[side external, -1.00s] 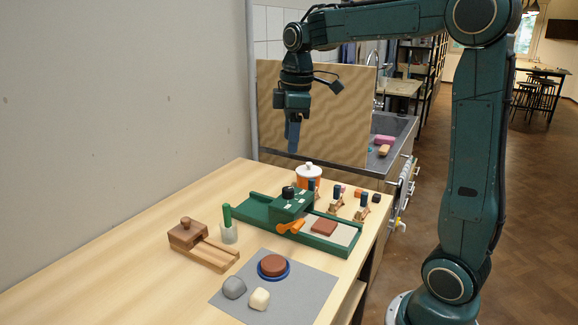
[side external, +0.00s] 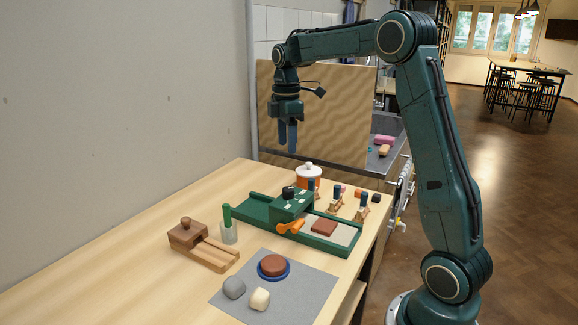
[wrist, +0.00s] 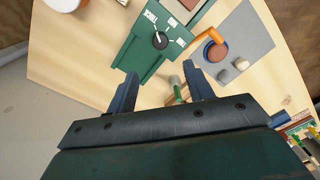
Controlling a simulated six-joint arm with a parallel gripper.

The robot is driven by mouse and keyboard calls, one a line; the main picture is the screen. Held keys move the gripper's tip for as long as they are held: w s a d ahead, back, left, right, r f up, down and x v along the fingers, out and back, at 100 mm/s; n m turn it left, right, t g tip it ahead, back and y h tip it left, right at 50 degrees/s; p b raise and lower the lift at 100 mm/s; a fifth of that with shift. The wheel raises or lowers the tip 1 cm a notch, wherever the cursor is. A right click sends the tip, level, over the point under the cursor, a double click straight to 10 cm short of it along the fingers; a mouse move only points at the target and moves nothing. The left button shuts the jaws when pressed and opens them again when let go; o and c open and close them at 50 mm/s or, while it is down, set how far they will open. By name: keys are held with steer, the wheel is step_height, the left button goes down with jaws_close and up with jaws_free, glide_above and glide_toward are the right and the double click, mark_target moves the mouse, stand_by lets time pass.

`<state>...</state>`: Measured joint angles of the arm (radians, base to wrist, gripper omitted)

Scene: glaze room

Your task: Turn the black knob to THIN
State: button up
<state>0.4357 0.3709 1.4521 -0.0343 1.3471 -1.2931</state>
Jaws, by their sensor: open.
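The black knob (side external: 288,192) sits on top of the green box of the glaze press (side external: 262,208); it also shows in the wrist view (wrist: 159,40). White labels surround it there, too small to read surely. A white pointer mark on the knob points up and left in the wrist view, toward the left label. My gripper (side external: 287,146) hangs fingers down, well above and behind the knob, touching nothing. In the wrist view my gripper (wrist: 160,70) is open and empty, with the knob beyond the fingertips.
An orange handle (side external: 291,228) sticks out of the press. A white-lidded orange jar (side external: 308,175) stands behind. Small clamp-like pieces (side external: 336,199) stand right. A green-handled tool in a cup (side external: 228,228) and a wooden block (side external: 203,245) stand left. A grey mat (side external: 310,290) lies in front.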

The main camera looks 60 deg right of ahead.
mark_target(288, 188)
steer(key=f, duration=1.3)
steer(key=shift+s+a+f, duration=0.1)
steer(key=shift+s+a, duration=0.05)
steer(key=shift+s, duration=0.05)
steer(key=c, duration=1)
